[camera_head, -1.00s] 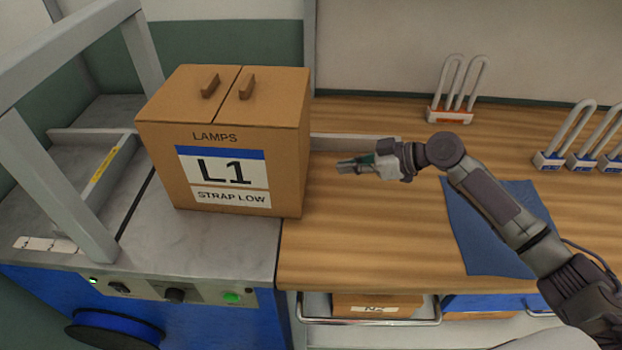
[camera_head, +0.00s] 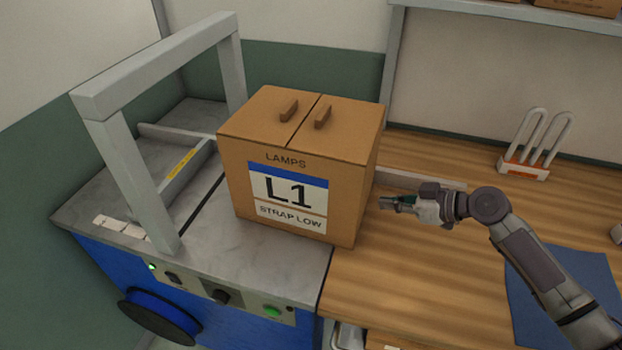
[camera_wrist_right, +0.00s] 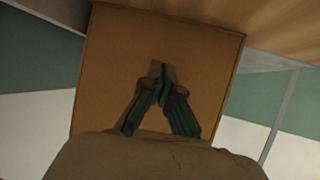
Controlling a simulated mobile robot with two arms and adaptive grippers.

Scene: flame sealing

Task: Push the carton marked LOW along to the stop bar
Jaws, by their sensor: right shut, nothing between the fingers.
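The brown carton (camera_head: 238,190) is labelled LAMPS, L1 and STRAP LOW. It stands upright on the grey machine top (camera_head: 285,262), with its right side near the seam to the wooden bench. My right gripper (camera_head: 384,202) is shut and empty, just right of the carton's right side and pointing at it. In the right wrist view the carton's side (camera_wrist_right: 115,60) fills the middle behind the closed fingers (camera_wrist_right: 160,88). I cannot tell whether the fingertips touch it. My left gripper is out of view.
A grey arch (camera_head: 120,160) spans the machine left of the carton. A low rail (camera_head: 425,180) runs along the bench behind my right gripper. A rack with white loops (camera_head: 525,168) and a blue mat (camera_head: 560,285) are on the bench at right.

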